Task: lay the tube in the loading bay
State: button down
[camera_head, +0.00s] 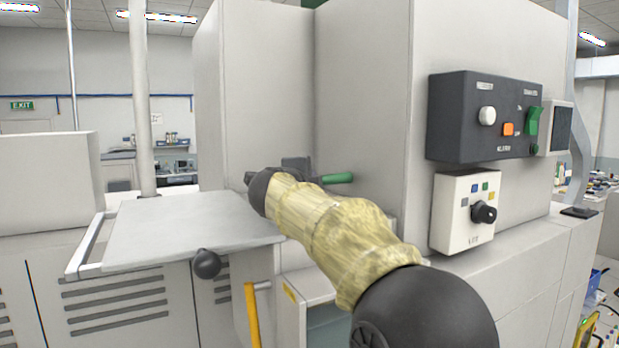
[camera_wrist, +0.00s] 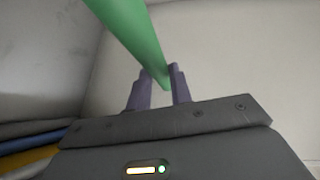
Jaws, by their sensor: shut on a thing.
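My gripper (camera_wrist: 161,72) is shut on a green tube (camera_wrist: 130,32) in the wrist view. The tube sits between the two fingers and runs out of the top of that picture, slanting up to the left. In the head view a short length of the green tube (camera_head: 338,178) shows beyond my arm, in front of the pale machine's recessed wall. My arm hides most of my gripper and the rest of the tube there. I cannot make out for certain which part is the loading bay.
A flat grey shelf (camera_head: 185,228) with a black knob (camera_head: 206,263) stands left of my arm. A yellow handle (camera_head: 252,312) hangs below it. At right, a dark control box (camera_head: 484,116) and a white dial box (camera_head: 465,211) stick out from the machine.

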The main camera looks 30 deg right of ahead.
jog(key=c, duration=1.2)
grip_release()
jog(key=b+v, duration=0.6)
jog(key=v, duration=1.1)
jog(key=shift+a, duration=0.15)
jog(key=shift+s, duration=0.1)
jog(key=v, duration=0.8)
jog(key=shift+r, duration=0.1)
